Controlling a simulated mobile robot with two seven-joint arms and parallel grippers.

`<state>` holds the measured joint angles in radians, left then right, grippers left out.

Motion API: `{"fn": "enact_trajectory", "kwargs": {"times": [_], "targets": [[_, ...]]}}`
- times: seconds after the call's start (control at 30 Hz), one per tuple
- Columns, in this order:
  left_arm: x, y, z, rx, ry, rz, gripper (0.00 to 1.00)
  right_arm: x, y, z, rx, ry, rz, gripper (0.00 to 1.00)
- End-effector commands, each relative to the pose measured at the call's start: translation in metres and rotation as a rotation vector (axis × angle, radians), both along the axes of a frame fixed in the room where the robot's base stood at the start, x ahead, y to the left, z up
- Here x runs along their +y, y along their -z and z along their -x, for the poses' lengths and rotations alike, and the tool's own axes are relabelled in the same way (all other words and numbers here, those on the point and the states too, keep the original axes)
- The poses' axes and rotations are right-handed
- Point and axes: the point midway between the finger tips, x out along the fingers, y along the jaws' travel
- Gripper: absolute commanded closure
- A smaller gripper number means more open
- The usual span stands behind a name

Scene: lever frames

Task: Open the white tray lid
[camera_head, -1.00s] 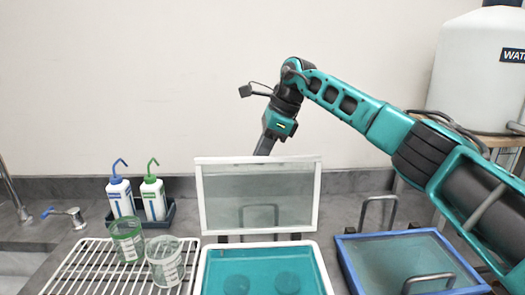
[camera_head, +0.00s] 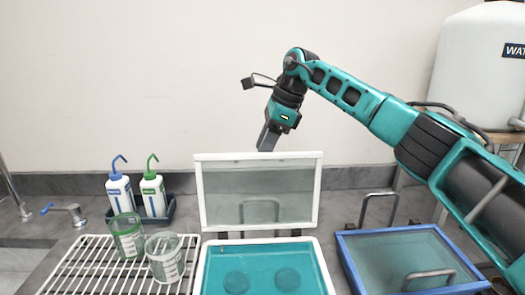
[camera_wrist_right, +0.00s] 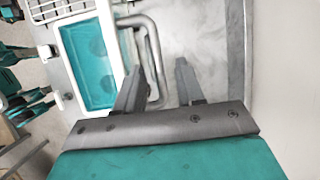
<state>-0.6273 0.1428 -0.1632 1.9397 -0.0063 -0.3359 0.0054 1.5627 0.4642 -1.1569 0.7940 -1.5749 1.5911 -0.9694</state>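The white tray (camera_head: 199,272) stands at the front middle with a teal inside and two round shapes in its floor. Its white-framed clear lid (camera_head: 260,159) stands upright along the tray's back edge, so the tray is open. The lid's grey bar handle (camera_head: 242,212) shows through the clear panel, on the far side. My right gripper (camera_head: 267,143) points down just above and behind the lid's top edge. In the right wrist view its fingers (camera_wrist_right: 159,66) are apart and empty, with the handle (camera_wrist_right: 152,50) below them. My left gripper is not in view.
A blue-framed tray with a closed lid (camera_head: 352,260) is at right. A white wire rack (camera_head: 88,262) with two clear cups (camera_head: 127,238) is at left. Two wash bottles (camera_head: 153,194) stand in a dark holder behind. A white water tank (camera_head: 480,75) is at back right.

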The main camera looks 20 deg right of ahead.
Motion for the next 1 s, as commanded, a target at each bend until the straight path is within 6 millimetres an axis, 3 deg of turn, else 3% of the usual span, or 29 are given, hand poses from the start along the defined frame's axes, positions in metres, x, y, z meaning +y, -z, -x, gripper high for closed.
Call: {"fn": "enact_trajectory", "kwargs": {"times": [0.3, 0.5, 1.0], "targets": [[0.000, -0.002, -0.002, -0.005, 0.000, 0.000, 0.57, -0.024, -0.066, 0.011, -0.003, 0.001, 0.000, 0.62], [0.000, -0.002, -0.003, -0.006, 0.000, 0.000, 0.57, -0.035, -0.094, 0.016, -0.001, 0.000, 0.000, 0.62], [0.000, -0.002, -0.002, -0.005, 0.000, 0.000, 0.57, -0.039, -0.103, 0.018, 0.001, -0.001, 0.001, 0.62]]}}
